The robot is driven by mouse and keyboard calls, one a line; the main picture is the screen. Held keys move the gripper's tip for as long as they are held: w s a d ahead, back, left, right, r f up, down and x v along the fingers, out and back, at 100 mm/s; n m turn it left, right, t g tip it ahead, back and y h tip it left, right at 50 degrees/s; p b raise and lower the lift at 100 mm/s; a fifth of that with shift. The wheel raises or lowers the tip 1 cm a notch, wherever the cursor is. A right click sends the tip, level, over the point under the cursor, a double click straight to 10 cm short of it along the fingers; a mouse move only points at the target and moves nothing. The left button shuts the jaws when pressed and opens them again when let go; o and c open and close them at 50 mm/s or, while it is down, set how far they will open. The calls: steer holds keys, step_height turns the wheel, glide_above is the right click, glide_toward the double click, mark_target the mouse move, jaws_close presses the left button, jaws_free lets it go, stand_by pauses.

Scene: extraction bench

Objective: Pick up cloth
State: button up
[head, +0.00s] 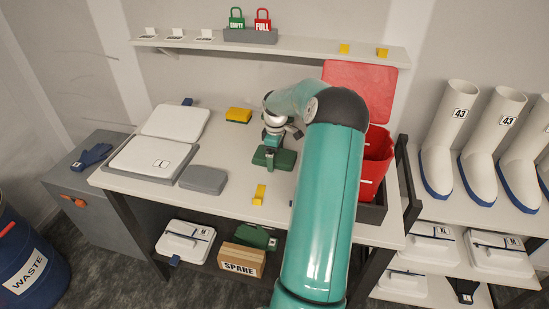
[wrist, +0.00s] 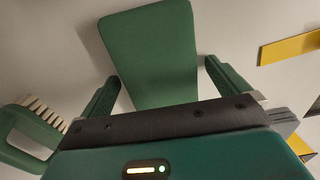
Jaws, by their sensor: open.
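A flat green piece with rounded corners, which looks like the folded cloth (wrist: 150,40), lies on the pale bench top in the wrist view. In the head view green shows around and below my gripper (head: 273,150), but the gripper partly covers it, so I cannot tell its outline. In the wrist view my gripper (wrist: 162,72) is open, with one green finger on each side of the cloth's near part. Nothing is held. I cannot tell whether the fingers touch the cloth or how high they are above the bench.
A green brush (wrist: 35,130) lies left of my gripper in the wrist view. A shelf (head: 300,45) runs above.

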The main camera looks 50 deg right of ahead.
steer(key=c, duration=1)
steer(key=shift+r, duration=0.1)
